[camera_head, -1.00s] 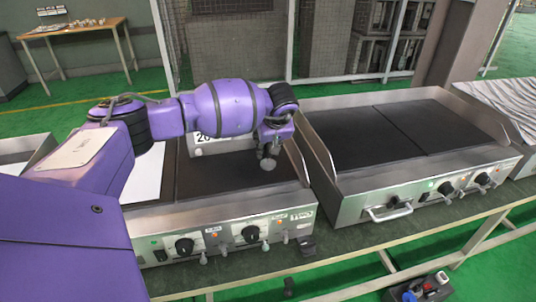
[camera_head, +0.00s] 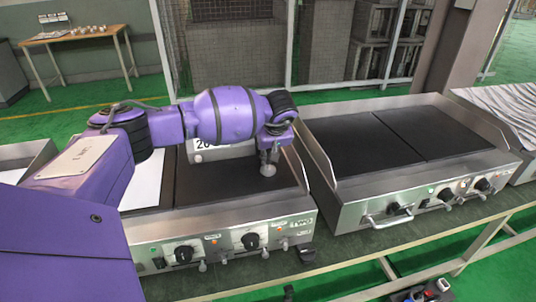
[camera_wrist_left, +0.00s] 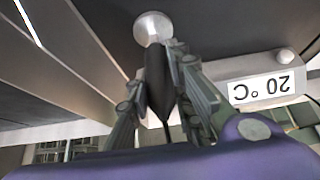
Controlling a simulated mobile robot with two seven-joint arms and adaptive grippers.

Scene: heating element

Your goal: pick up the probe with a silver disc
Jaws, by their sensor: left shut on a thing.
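The probe with a silver disc (camera_wrist_left: 152,27) is in my left gripper (camera_wrist_left: 160,58), whose fingers are shut on its dark handle in the left wrist view. The round disc sticks out beyond the fingertips. In the head view, the silver disc (camera_head: 268,170) points down over the right part of the left griddle's dark plate (camera_head: 220,181). I cannot tell whether the disc touches the plate. The gripper's fingers are small and partly hidden by my wrist in the head view. My right gripper is not in view.
A display box (camera_wrist_left: 268,85) reading 20 °C stands behind my arm at the left griddle's back. A second griddle (camera_head: 400,150) stands to the right, its raised metal side wall close to the disc. A wooden table (camera_head: 75,33) is far back left.

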